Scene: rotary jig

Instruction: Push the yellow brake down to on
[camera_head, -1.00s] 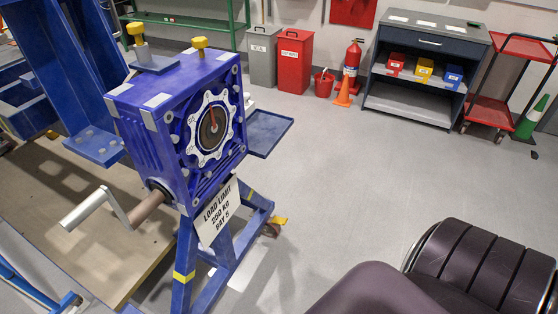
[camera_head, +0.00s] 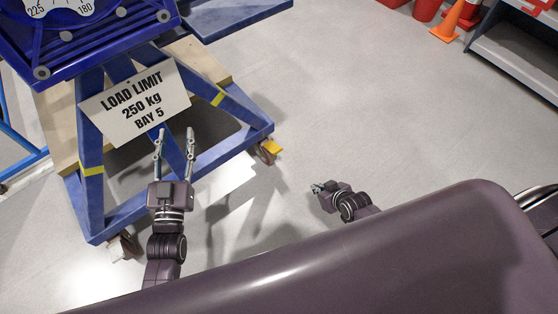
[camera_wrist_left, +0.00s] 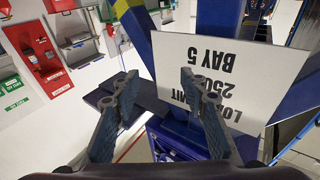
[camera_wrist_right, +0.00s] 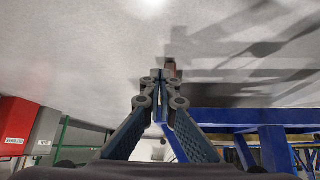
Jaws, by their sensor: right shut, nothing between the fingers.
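The yellow brake (camera_head: 273,146) is a small tab on the caster (camera_head: 265,156) at the right front corner of the blue stand (camera_head: 228,142). My right gripper (camera_head: 316,187) is low over the floor, to the right of and nearer than the brake, and apart from it. In the right wrist view its fingers (camera_wrist_right: 160,78) are shut with nothing between them. My left gripper (camera_head: 175,132) is open and empty in front of the stand, below the load sign. The left wrist view shows its spread fingers (camera_wrist_left: 158,78) before that sign. The brake is not clear in either wrist view.
The load limit sign (camera_head: 137,102) hangs on the stand's front. Another caster (camera_head: 122,246) is at the stand's near left corner. A blue tray (camera_head: 235,14) juts out at the top. The floor (camera_head: 365,110) right of the stand is clear up to an orange cone (camera_head: 452,20).

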